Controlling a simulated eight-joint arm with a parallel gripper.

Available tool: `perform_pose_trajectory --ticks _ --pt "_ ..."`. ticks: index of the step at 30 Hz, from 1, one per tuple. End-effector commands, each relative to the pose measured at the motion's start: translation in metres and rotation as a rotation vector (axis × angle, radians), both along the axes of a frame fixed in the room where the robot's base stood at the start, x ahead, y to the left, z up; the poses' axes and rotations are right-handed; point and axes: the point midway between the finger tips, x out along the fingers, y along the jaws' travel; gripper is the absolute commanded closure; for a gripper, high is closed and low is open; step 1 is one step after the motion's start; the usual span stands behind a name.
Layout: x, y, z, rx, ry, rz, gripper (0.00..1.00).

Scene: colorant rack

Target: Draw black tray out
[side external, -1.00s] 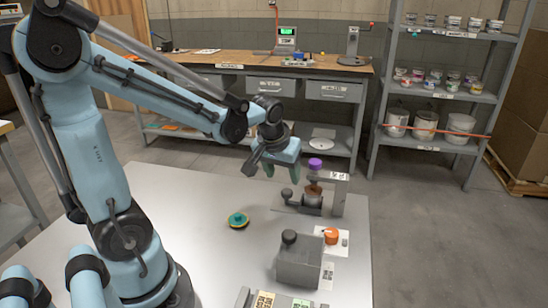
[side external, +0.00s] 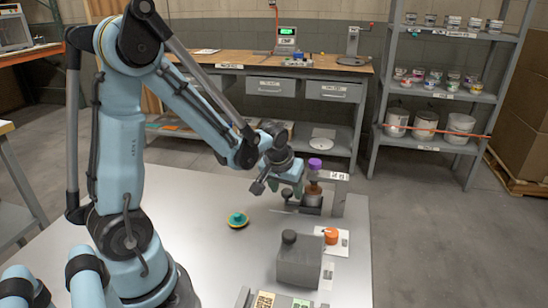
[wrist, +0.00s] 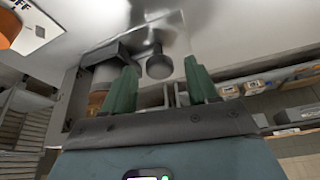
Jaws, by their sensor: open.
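The black tray (side external: 312,206) sits low in a small grey stand on the metal table, below a brown bottle with a purple cap (side external: 315,164). The tray's round dark knob (wrist: 158,66) shows in the wrist view between my two green fingertips, with space on both sides of it. My gripper (side external: 287,196) is open at the left side of the stand and hides most of the knob in the side view. I cannot tell how deep the knob sits between the fingers. In the wrist view my gripper (wrist: 160,72) points at the stand.
A grey block with a dark knob (side external: 298,262) stands nearer the camera. Beside it an orange object (side external: 331,236) rests on a white card. The table between the teal object and the stand is clear.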

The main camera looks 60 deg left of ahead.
Motion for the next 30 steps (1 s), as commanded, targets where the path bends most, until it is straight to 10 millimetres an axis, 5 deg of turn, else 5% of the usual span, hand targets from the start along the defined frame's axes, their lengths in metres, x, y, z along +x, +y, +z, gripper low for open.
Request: perform_pose_trajectory --ticks 2,13,21,30 --pt "0.000 0.000 0.000 0.000 0.000 0.000 0.43" --pt "0.000 0.000 0.000 0.000 0.000 0.000 0.99" --pt "-0.003 0.003 0.000 0.000 0.000 0.003 1.00" --pt "-0.041 0.042 0.000 0.001 0.001 0.008 1.00"
